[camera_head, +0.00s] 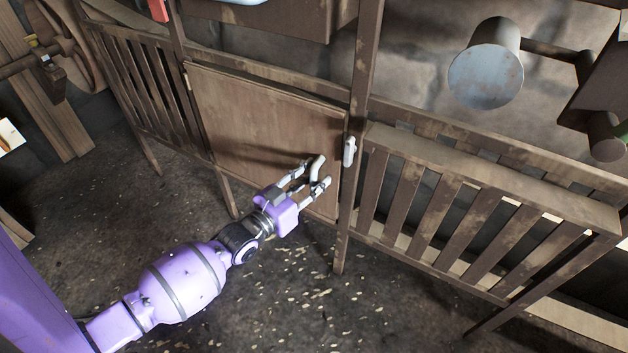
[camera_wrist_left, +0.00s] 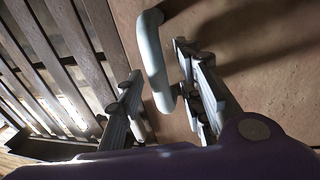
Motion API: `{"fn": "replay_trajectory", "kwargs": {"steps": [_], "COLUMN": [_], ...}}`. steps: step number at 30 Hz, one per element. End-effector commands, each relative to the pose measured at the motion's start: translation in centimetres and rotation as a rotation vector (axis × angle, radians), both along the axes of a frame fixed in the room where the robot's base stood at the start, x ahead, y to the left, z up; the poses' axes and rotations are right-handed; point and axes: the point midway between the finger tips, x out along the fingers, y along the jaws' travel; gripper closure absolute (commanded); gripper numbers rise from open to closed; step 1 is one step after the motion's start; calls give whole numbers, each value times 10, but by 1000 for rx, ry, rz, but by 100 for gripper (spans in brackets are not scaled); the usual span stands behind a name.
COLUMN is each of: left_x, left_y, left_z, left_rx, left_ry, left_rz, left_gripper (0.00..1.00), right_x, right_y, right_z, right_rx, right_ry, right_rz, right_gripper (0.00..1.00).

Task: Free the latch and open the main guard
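The main guard (camera_head: 250,115) is a brown wooden panel in a wooden frame in the head view; it looks closed. Its pale handle (camera_head: 317,167) is near its right edge. The latch (camera_head: 349,151) is a small light-grey piece standing upright on the post right of the panel. My left gripper (camera_head: 314,176) is open at the handle. In the left wrist view the handle (camera_wrist_left: 155,62) passes between the spread fingers (camera_wrist_left: 158,88), with a gap to the left finger; contact with the right finger cannot be told. My right gripper is out of view.
Slatted wooden fence sections (camera_head: 450,205) flank the guard on both sides. A grey cylinder (camera_head: 486,76) on a shaft is behind at the upper right. The speckled floor (camera_head: 290,300) in front of the guard is clear apart from my left arm.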

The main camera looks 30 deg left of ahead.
Motion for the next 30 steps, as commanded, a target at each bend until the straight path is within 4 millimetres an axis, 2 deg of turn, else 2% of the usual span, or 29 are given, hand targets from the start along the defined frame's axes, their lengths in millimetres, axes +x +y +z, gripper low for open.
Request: {"fn": "replay_trajectory", "kwargs": {"steps": [8, 15, 16, 26, 30], "left_x": [2, 1, 1, 0, -10], "left_y": [-1, -1, -1, -3, -3], "left_z": [0, 0, 0, 0, 1], "left_rx": [0, 0, 0, 5, 7], "left_ry": [0, -1, -1, -1, -2], "left_rz": [0, -1, -1, -6, -20], "left_gripper": [67, 99, 100, 100, 100], "right_x": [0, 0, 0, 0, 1], "right_y": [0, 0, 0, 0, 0], "right_z": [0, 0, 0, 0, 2], "right_rx": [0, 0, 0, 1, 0], "right_ry": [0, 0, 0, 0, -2], "right_rz": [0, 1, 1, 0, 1], "right_gripper": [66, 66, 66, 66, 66]}}
